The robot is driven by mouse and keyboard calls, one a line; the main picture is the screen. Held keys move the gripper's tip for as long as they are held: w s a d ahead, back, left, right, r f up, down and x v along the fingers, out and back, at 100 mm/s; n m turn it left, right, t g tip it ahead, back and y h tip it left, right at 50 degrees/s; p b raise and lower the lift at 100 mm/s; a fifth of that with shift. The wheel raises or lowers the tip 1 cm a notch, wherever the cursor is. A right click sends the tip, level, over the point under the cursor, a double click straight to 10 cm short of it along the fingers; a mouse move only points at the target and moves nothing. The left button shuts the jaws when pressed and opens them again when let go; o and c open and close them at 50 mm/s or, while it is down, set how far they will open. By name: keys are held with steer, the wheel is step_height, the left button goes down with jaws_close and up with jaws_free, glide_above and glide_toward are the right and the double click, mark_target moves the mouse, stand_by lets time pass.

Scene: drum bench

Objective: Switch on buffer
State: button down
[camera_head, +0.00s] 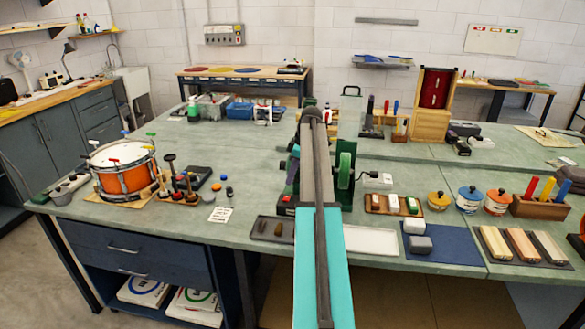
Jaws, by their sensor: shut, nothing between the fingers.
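The buffer (345,171) is a green and dark bench machine near the middle of the bench. A wheel shows on its right side, and part of the machine shows on its left. A small red spot, perhaps a button (286,198), is on the left front of its base. My own arm stretches up the picture in front of the machine and hides its middle. I cannot make out my gripper or its fingertips, nor whether anything touches the buffer. I cannot tell whether the wheel is turning.
Left of the buffer are an orange drum (126,170) and a stand of dark tools (179,185). In front lies a grey tray (271,231). Right are a wooden tray of blocks (394,204), jars (469,199) and a blue mat (446,249). Some bench left of the buffer is clear.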

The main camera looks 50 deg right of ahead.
steer(key=p, duration=0.1)
glide_above(285, 200)
steer(key=d, duration=0.1)
steer(key=f, duration=0.4)
steer(key=shift+s+d+f, duration=0.1)
steer(key=shift+s+d, duration=0.05)
steer(key=shift+s, duration=0.2)
steer(key=shift+f+p, duration=0.5)
steer(key=shift+f, duration=0.75)
steer(key=shift+a, duration=0.2)
